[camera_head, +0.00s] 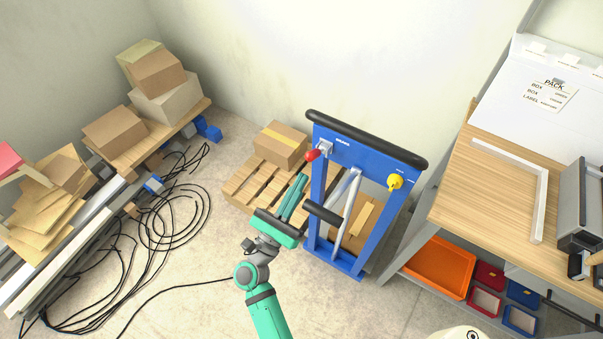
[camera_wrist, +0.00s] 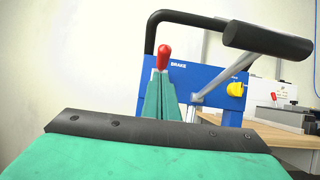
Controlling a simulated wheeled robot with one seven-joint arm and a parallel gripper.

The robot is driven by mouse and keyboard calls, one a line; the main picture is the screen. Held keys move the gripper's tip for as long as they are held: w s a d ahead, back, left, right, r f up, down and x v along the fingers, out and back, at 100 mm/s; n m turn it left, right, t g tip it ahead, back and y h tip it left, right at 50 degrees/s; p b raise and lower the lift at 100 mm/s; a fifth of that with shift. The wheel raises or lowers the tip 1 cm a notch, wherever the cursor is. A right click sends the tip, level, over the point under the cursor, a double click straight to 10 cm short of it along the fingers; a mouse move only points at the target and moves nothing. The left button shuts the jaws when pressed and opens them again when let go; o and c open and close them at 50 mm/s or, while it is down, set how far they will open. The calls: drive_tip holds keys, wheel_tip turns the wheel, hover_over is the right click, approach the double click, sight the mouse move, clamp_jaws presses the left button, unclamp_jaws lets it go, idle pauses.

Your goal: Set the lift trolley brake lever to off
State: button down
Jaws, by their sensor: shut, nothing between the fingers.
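The blue lift trolley (camera_head: 365,160) stands upright with a black push handle across its top. Its brake lever with a red knob (camera_head: 312,155) is at the upper left of the blue panel. In the wrist view the red knob (camera_wrist: 164,55) points up, beside the word BRAKE. My green gripper (camera_head: 300,184) is shut and empty, its fingertips just below and near the knob. In the wrist view my fingers (camera_wrist: 160,85) cover the lower part of the lever. I cannot tell whether they touch it.
A yellow knob (camera_head: 395,182) sits on the panel's right side. A black padded bar (camera_head: 323,212) juts out close to my gripper. A pallet with a carton (camera_head: 279,145) stands behind. A wooden workbench (camera_head: 490,190) is at the right. Black cables (camera_head: 160,215) lie on the floor at left.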

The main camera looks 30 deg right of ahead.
drive_tip(key=s+a+r, duration=0.3)
drive_tip(key=s+a, duration=0.1)
drive_tip(key=a, duration=0.4)
drive_tip(key=shift+s+a, duration=0.15)
drive_tip(key=shift+s, duration=0.25)
